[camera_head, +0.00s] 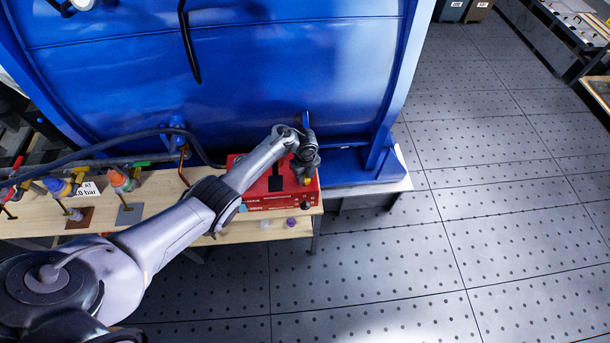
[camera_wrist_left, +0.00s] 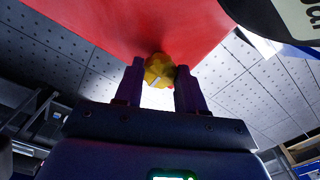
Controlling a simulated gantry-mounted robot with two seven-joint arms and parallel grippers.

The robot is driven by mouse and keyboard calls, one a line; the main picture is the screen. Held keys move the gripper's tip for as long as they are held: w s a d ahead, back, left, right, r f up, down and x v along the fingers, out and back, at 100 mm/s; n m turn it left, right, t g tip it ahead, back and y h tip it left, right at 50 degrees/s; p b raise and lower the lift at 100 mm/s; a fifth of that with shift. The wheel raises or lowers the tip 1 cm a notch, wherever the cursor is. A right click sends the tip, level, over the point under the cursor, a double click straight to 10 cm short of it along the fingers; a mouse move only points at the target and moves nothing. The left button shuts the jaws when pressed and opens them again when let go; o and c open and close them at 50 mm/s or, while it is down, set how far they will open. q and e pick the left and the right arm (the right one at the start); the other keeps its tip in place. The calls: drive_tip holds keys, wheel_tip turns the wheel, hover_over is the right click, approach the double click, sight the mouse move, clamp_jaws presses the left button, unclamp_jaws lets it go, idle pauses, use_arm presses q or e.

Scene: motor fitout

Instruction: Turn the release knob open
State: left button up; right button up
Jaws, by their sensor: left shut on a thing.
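The yellow release knob (camera_wrist_left: 158,69) sits on the red box (camera_wrist_left: 140,22) and shows between the two fingers of my left gripper (camera_wrist_left: 158,84) in the left wrist view. The gripper is shut on it. A pale line on the knob's face runs at a slant. In the head view my left gripper (camera_head: 305,172) is at the right end of the red box (camera_head: 243,193), and only a bit of the yellow knob (camera_head: 306,181) shows beneath it. My right gripper is in neither view.
The red box stands on a wooden bench (camera_head: 150,217), close to a large blue tank (camera_head: 120,80). Hoses and coloured valves (camera_head: 122,180) line the bench to the left. Small caps (camera_head: 291,222) lie in front of the box.

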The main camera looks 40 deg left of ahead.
use_arm(q)
drive_tip(key=shift+n, duration=0.3)
drive_tip(key=shift+r+n+p, duration=0.1)
drive_tip(key=shift+n+p, duration=0.6)
drive_tip(key=shift+n, duration=0.3)
drive_tip(key=n+p, duration=0.1)
drive_tip(key=n, duration=0.1)
drive_tip(key=shift+n, duration=0.3)
drive_tip(key=n+p, duration=0.2)
drive_tip(key=n, duration=0.4)
drive_tip(key=shift+s+d, duration=0.1)
drive_tip(key=n+p, duration=0.1)
drive_tip(key=n, duration=0.5)
drive_tip(key=shift+n, duration=0.3)
drive_tip(key=n, duration=0.4)
drive_tip(key=shift+p, duration=0.35)
drive_tip(key=shift+n, duration=0.9)
